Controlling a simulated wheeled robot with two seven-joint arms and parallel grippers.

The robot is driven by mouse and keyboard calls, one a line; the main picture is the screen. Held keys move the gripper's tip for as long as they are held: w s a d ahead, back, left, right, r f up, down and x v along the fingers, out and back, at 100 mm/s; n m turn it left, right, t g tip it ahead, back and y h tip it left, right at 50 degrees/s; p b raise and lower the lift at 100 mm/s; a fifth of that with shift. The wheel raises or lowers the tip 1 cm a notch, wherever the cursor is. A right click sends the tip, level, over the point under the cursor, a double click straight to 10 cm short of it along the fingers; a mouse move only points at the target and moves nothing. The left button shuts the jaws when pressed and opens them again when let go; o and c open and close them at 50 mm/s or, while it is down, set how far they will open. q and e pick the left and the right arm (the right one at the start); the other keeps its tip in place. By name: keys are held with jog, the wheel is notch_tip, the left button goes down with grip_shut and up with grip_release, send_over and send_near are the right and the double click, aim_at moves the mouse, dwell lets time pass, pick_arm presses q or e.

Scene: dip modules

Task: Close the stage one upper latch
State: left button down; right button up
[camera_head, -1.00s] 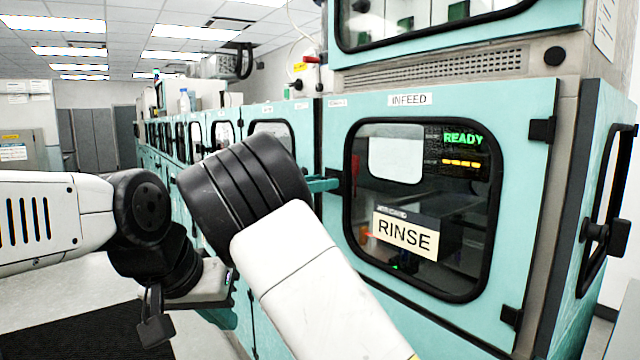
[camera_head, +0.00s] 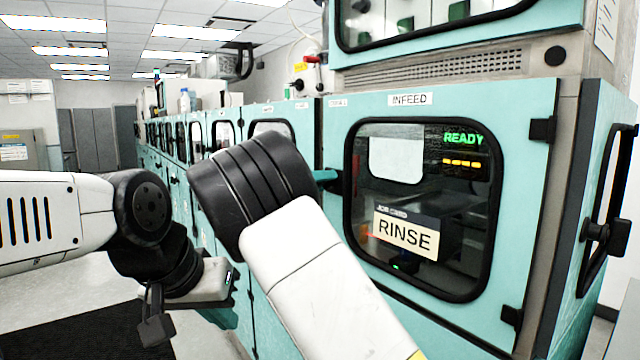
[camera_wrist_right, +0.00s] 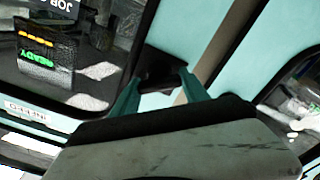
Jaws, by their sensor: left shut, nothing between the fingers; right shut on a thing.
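The infeed door (camera_head: 420,300) is a teal panel with a dark window, shown lying against its frame in the head view. A black latch (camera_wrist_right: 160,68) sits by the window's edge in the right wrist view, which is upside down. My right gripper (camera_wrist_right: 165,92) has teal fingers on either side of this latch and is shut on it. In the head view, the right gripper (camera_head: 326,176) is mostly hidden behind my black wrist, at the door's left edge. My left gripper (camera_head: 155,325) hangs low at the left, shut and empty, away from the machine.
A row of similar teal modules (camera_head: 190,140) runs back to the left. A RINSE sign (camera_head: 405,235) and a green READY display (camera_head: 463,138) show at the door window. A black handle (camera_head: 605,230) is on the right side. The floor at lower left is open.

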jog(key=n, duration=0.5)
jog(key=shift+a+n, duration=0.1)
jog(key=shift+n, duration=0.3)
jog(key=n, duration=0.4)
jog(key=shift+w+f+n, duration=0.1)
jog(key=shift+f+n, duration=0.05)
jog(key=shift+n, duration=0.15)
jog(key=o, duration=1.4)
jog(key=v, duration=0.7)
jog(key=shift+s+a, duration=0.25)
jog(key=shift+a, duration=0.05)
